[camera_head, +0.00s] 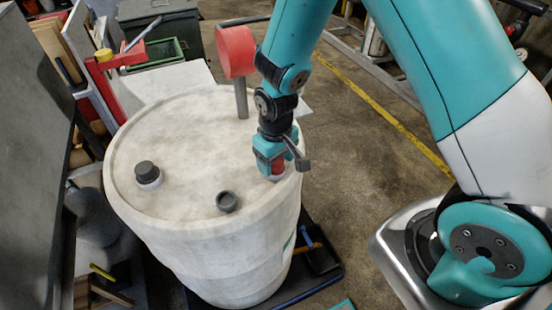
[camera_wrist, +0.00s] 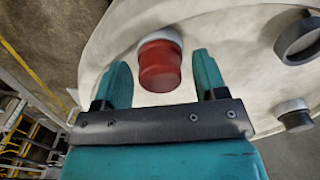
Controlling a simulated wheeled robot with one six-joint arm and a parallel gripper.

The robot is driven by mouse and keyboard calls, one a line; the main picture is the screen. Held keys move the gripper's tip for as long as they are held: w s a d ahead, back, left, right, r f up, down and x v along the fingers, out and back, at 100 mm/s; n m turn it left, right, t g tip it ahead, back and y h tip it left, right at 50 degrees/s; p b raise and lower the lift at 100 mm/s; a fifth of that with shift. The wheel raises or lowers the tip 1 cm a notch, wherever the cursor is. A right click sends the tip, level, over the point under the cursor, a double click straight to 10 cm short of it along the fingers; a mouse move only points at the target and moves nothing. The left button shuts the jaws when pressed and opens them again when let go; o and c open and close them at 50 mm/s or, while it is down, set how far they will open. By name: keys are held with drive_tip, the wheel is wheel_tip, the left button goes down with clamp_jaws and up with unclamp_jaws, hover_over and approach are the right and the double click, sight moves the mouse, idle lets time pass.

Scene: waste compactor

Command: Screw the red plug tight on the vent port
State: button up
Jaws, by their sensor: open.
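The red plug (camera_wrist: 159,66) sits on a white vent port (camera_wrist: 161,38) near the rim of the white drum (camera_head: 188,121). In the head view the plug (camera_head: 277,168) shows only in part below my gripper (camera_head: 272,165). In the wrist view my gripper (camera_wrist: 162,75) is open, with one teal finger on each side of the plug. Clear gaps show between the fingers and the plug, so it is not gripped. Whether the plug sits fully down on the port cannot be told.
On the drum top stand a black cap on a white neck (camera_head: 148,174), a dark grey ring-shaped port (camera_head: 227,201), and a grey post with a red round head (camera_head: 236,52). A red clamp-like frame (camera_head: 113,72) and boards stand left. Open floor lies right.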

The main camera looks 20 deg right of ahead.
drive_tip(key=c, duration=1)
drive_tip(key=m, duration=0.5)
drive_tip(key=m, duration=0.5)
drive_tip(key=shift+m, duration=0.3)
drive_tip(key=m, duration=0.5)
